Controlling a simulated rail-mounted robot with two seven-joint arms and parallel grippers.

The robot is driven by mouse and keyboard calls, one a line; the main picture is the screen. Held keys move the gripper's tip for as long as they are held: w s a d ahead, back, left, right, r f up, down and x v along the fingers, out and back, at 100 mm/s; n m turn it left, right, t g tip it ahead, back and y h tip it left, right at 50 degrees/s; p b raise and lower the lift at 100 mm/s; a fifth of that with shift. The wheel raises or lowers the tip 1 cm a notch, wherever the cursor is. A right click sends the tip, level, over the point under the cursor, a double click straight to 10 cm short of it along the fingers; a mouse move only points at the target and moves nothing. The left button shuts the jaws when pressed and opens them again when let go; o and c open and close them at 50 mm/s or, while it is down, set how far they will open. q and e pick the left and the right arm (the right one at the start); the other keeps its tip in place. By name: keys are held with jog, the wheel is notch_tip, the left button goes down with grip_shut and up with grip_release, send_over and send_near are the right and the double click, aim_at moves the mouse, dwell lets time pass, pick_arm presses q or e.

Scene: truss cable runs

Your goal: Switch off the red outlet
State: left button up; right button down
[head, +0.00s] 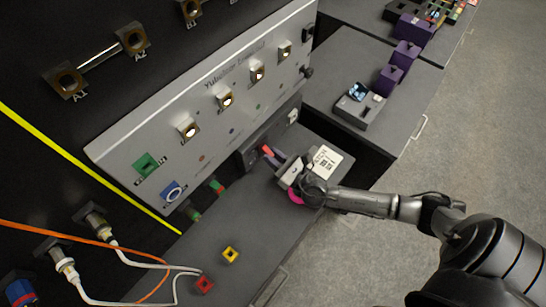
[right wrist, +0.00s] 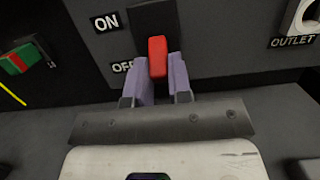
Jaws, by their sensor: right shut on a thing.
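A red switch lever (right wrist: 157,57) sits on a dark panel box (head: 254,150), with ON and OFF labels to its left in the right wrist view. The lever points down, level with the OFF label. In the head view the red lever (head: 267,150) shows just ahead of the fingertips. My right gripper (right wrist: 160,75) has its purple fingers on either side of the lever, shut on it. In the head view my right gripper (head: 276,155) reaches in from the right. My left gripper is not in view. A white outlet (right wrist: 303,18) labelled OUTLET is on the right of the panel.
Red (head: 204,284) and yellow (head: 230,254) blocks and white cables lie at the lower left. A grey device (head: 359,106) sits on the right cabinet. Open floor lies at right.

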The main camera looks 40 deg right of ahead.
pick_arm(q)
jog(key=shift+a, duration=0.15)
pick_arm(e)
jog(key=c, duration=1)
grip_release()
jog(key=shift+c, duration=0.2)
jog(key=shift+r, duration=0.1)
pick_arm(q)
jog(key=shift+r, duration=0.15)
pick_arm(e)
jog(key=shift+r, duration=0.25)
pick_arm(q)
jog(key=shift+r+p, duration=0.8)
jog(key=shift+p, duration=0.15)
pick_arm(e)
jog(key=r, duration=0.4)
jog(key=shift+s+d, duration=0.1)
jog(key=shift+s, duration=0.15)
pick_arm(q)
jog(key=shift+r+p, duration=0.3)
pick_arm(e)
jog(key=s+d+r, duration=0.5)
jog(key=s+r, duration=0.1)
jog(key=s, duration=0.3)
jog(key=shift+s+r, duration=0.15)
jog(key=shift+s, duration=0.25)
jog(key=shift+d, duration=0.1)
